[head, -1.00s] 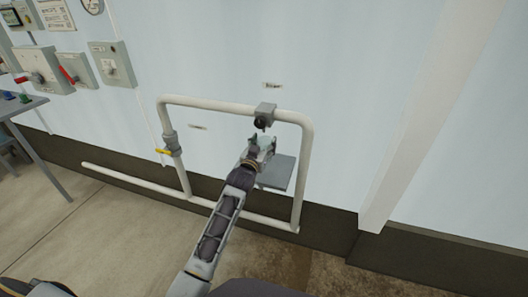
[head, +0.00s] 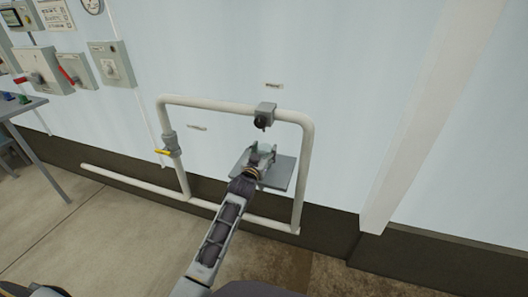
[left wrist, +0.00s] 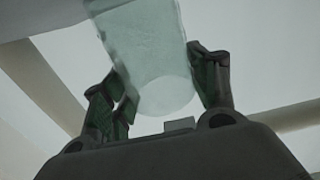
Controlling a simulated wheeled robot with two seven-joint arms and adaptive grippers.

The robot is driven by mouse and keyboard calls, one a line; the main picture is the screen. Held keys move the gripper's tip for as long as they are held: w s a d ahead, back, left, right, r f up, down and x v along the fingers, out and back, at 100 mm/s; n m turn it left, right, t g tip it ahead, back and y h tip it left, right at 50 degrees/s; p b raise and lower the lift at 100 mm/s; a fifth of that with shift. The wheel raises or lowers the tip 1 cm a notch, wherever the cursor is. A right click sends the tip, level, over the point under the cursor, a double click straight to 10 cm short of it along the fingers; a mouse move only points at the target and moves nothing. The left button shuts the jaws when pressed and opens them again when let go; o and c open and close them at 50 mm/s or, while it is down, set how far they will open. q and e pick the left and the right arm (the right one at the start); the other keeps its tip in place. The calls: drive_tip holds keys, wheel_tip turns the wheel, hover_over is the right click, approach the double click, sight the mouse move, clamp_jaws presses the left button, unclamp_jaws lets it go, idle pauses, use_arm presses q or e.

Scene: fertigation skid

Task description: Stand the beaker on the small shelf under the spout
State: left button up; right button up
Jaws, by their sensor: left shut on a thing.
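My left gripper (head: 263,152) is shut on the clear, pale green beaker (left wrist: 152,62), with a finger on each side of it in the left wrist view. In the head view the beaker (head: 265,151) shows small between the fingers. It is over the small grey shelf (head: 279,172), below the spout (head: 263,115). Whether the beaker's base touches the shelf cannot be told, as my gripper and arm hide that part. My right gripper is not in view.
A white pipe loop (head: 306,165) frames the shelf, with a yellow-handled valve (head: 168,152) on its left. Switch boxes (head: 112,64) hang on the wall at upper left, above a grey table (head: 22,106). A white post (head: 420,130) stands at right.

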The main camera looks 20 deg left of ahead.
use_arm(q)
drive_tip(key=o, duration=0.9)
drive_tip(key=shift+f, duration=0.1)
drive_tip(key=shift+s, duration=0.1)
